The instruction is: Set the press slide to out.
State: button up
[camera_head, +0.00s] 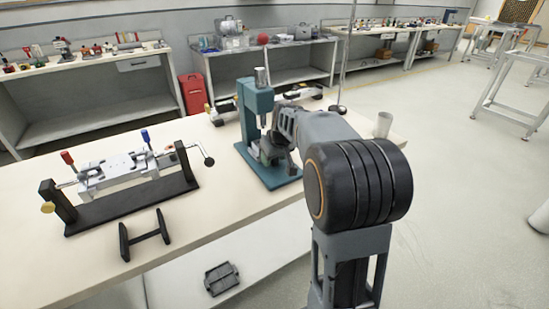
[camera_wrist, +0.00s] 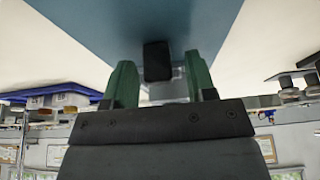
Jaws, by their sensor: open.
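The teal press (camera_head: 257,107) stands upright on the table, with a flat teal base and a silver cylinder on top. Its teal surface also fills the top of the wrist view (camera_wrist: 95,22). My gripper (camera_head: 271,154) is low at the front of the press, partly hidden by my arm in the head view. In the wrist view my gripper (camera_wrist: 161,80) is open, with one green finger on each side of a small black block (camera_wrist: 157,62), apparently the slide's handle. Gaps show between block and fingers. A pale grey piece lies just behind the block. The slide's position cannot be told.
A black fixture with a silver vise-like slide (camera_head: 118,172) and red and blue knobs stands left on the table (camera_head: 225,205). A black H-shaped stand (camera_head: 144,234) lies in front of it. A grey cup (camera_head: 383,125) stands right of my arm. The table's front middle is clear.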

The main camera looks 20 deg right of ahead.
grip_shut()
dwell(0.6)
